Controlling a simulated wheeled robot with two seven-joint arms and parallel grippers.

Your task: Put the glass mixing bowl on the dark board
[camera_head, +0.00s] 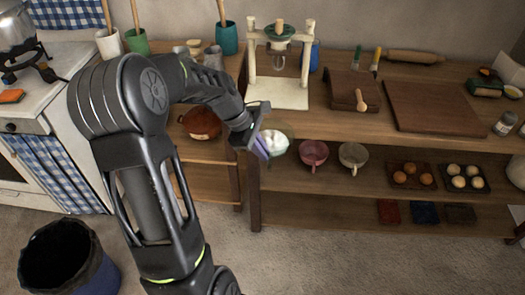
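The glass mixing bowl (283,134) is clear with a faint green tint and looks pale inside. It shows just right of my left gripper (259,143), in line with the lower shelf's cups. The gripper overlaps the bowl's left side, and a purplish patch shows between them. I cannot tell whether the fingers are closed on the rim or whether the bowl rests on the shelf. The large dark board (435,107) lies flat and bare on the counter at the right. My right gripper is not in view.
A pink cup (314,153) and a beige cup (353,155) stand right of the bowl. A press stand (278,95) rises on the counter above it. A rolling pin (413,57) lies behind.

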